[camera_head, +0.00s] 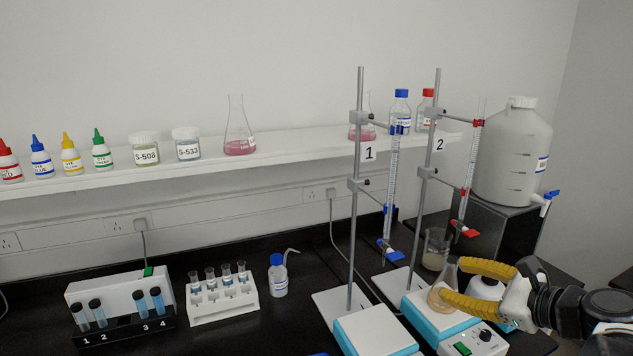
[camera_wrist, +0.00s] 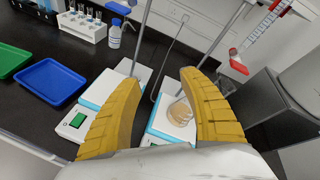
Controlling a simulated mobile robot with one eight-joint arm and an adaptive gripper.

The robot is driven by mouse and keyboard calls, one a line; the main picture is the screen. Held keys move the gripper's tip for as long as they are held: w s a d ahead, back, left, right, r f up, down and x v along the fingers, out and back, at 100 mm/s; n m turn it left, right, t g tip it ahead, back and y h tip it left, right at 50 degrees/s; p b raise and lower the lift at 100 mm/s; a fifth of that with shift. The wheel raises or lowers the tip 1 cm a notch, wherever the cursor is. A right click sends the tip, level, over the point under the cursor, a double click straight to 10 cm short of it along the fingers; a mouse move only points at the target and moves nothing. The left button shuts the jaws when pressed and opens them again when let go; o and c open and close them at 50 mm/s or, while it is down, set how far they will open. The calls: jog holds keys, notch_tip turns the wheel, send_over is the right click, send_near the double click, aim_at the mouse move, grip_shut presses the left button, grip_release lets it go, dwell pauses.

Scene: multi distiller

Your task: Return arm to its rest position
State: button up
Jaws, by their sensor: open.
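My gripper (camera_head: 449,282) is at the lower right of the head view, with its yellow fingers spread and nothing held. A conical flask (camera_head: 441,292) with amber liquid stands upright on the right-hand stirrer plate (camera_head: 421,322), beside stand 2. In the head view the fingers lie close to the flask and partly overlap it. In the wrist view, between the spread fingers of my gripper (camera_wrist: 158,79), the flask (camera_wrist: 180,112) shows nearer the right finger, with a gap to the left one. Whether a finger touches it I cannot tell.
Stands 1 (camera_head: 356,200) and 2 (camera_head: 424,180) hold burettes close left of my gripper. A beaker (camera_head: 435,250) and a large carboy (camera_head: 512,150) on a black block (camera_head: 500,232) stand behind. A blue tray (camera_wrist: 52,82) lies left in the wrist view.

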jog(key=s+a+f+n+g+h, duration=0.1)
jog(key=s+a+f+n+g, duration=0.4)
jog(key=a+n, duration=0.4)
jog(key=s+a+f+n+h, duration=0.1)
jog(key=s+n+h, duration=0.4)
jog(key=s+n, duration=0.5)
jog(key=a+n, duration=0.1)
jog(key=n, duration=0.4)
jog(key=shift+s+f, duration=0.2)
jog(key=shift+s, duration=0.2)
